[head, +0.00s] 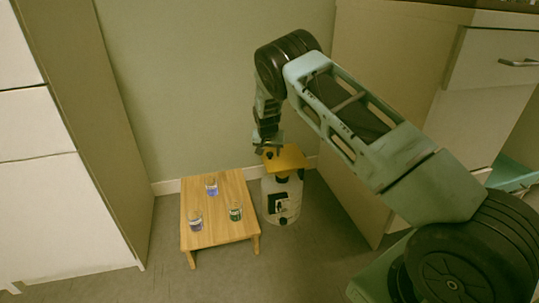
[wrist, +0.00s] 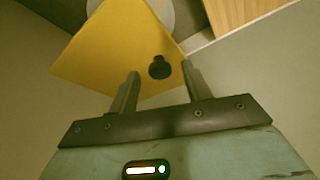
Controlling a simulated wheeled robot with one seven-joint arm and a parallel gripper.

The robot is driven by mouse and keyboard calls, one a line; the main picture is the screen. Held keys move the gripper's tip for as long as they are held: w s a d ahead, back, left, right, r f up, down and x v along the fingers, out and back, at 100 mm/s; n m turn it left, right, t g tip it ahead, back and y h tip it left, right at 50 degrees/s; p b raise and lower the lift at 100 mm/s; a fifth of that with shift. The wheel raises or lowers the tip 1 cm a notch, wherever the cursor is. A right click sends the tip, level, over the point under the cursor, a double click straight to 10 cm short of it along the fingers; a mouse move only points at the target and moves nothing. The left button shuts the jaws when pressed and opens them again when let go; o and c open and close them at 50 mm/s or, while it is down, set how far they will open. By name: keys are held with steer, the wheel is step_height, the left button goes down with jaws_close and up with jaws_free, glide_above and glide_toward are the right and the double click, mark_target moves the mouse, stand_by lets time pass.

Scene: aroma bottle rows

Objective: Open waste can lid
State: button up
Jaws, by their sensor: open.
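The waste can (head: 283,208) is a pale cylinder with dark parts on its front, on the floor beside the low wooden table. A yellow square lid (head: 288,158) sits over its top; I cannot tell whether it touches the rim. In the wrist view the lid (wrist: 115,50) fills the upper left, with a round black knob (wrist: 159,68) on it. My gripper (wrist: 160,72) is open, with its fingertips on either side of the knob; I cannot tell whether they touch it. In the head view my gripper (head: 267,148) is at the lid's left side, small and partly hidden.
A low wooden table (head: 215,225) stands left of the can, bearing a blue-tinted glass (head: 211,186), a purple-tinted glass (head: 196,222) and a green-tinted glass (head: 235,211). White drawers (head: 60,190) stand at the left, a cabinet (head: 385,125) at the right. A wall is close behind.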

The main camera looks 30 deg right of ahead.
mark_target(280, 158)
steer(key=shift+f, duration=0.1)
jaws_close()
steer(key=shift+d+r+y+p, duration=0.35)
steer(key=shift+r+y+p, duration=0.05)
steer(key=shift+r+p, duration=0.35)
steer(key=s+d+r+m+t+y+p, duration=0.1)
steer(key=s+d+r+m+t+y, duration=0.1)
steer(key=d+r+y, duration=0.7)
steer(key=shift+s+d+m+t+y+p, duration=0.35)
steer(key=shift+s+d+t+y, duration=0.55)
steer(key=shift+d+t+y, duration=0.75)
steer(key=shift+d+g, duration=0.25)
steer(key=shift+g, duration=0.2)
